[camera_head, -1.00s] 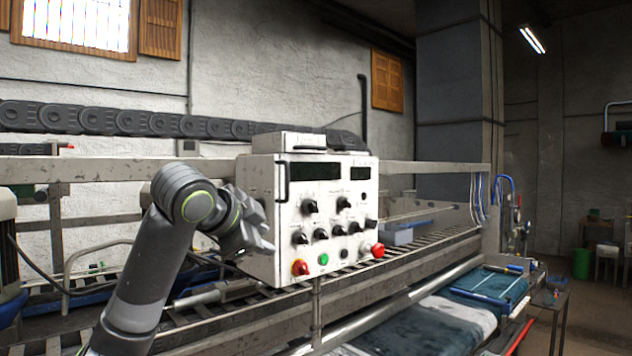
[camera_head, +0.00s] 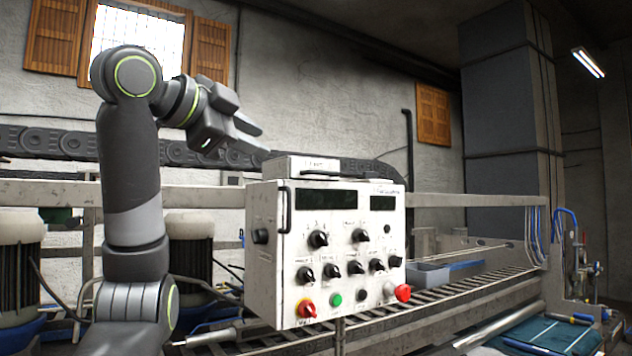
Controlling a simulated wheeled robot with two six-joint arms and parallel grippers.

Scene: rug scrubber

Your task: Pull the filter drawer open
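A low grey box with a small label (camera_head: 302,166), which looks like the filter drawer unit, sits on top of the white control panel (camera_head: 268,215). The label is too small to read. A dark bar like a handle (camera_head: 345,175) runs along its front. The box appears closed. My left gripper (camera_head: 262,141) is above and to the left of the box, apart from it. Its two fingers point right and slightly down, with a gap between them and nothing held. My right gripper is not in view.
The panel's front carries several black knobs, a green button (camera_head: 336,299) and red knobs. A vertical black handle (camera_head: 285,210) is at its left edge. A grey rail (camera_head: 480,201) runs behind it. The air above the panel is free.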

